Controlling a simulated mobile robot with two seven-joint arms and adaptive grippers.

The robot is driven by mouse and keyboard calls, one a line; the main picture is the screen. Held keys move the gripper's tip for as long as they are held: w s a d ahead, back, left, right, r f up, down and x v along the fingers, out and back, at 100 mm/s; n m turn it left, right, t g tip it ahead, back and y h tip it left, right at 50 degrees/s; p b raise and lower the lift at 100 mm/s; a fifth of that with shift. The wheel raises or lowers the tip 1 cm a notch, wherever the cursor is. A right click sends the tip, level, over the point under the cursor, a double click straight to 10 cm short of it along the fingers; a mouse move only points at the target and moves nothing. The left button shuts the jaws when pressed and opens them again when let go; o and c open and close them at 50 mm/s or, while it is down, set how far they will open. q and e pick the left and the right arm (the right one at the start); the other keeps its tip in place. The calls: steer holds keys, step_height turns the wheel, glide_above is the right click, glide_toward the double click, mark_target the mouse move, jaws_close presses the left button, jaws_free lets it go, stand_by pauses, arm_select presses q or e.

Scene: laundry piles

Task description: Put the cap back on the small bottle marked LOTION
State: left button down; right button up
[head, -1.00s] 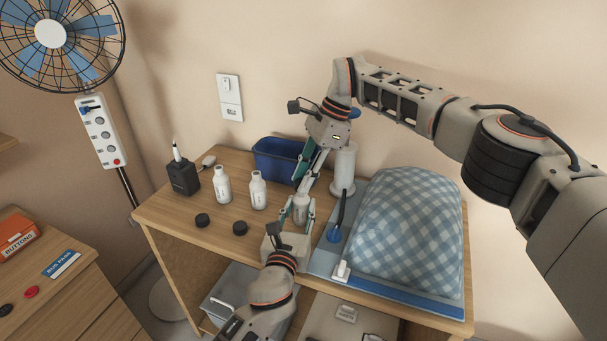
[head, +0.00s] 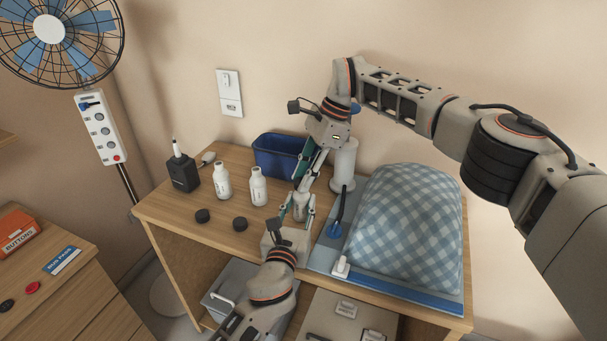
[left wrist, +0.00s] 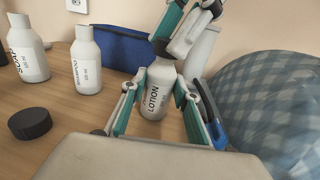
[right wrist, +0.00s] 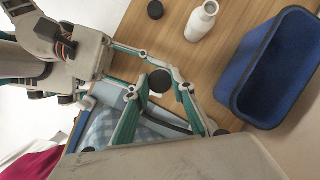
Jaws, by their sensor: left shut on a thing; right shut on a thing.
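The small white LOTION bottle (left wrist: 155,98) stands upright between the teal fingers of my left gripper (left wrist: 160,90), which is shut on it. It also shows in the head view (head: 300,207), partly hidden by the fingers. My right gripper (right wrist: 161,83) comes down from above and is shut on a black cap (right wrist: 159,81). In the left wrist view the dark cap (left wrist: 160,47) is at the top of the LOTION bottle. I cannot tell whether it is seated or just above the neck.
A SHAMPOO bottle (left wrist: 87,66) and another open white bottle (head: 222,183) stand to the left, with two loose black caps (head: 203,216) (head: 240,224) in front. A blue bin (head: 278,156) is behind. The checked cloth mound (head: 410,230) and a white cylinder (head: 343,165) are on the right.

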steer(key=o, duration=0.7)
steer(key=shift+r, duration=2.25)
steer(key=o, duration=0.5)
steer(key=shift+o, duration=0.2)
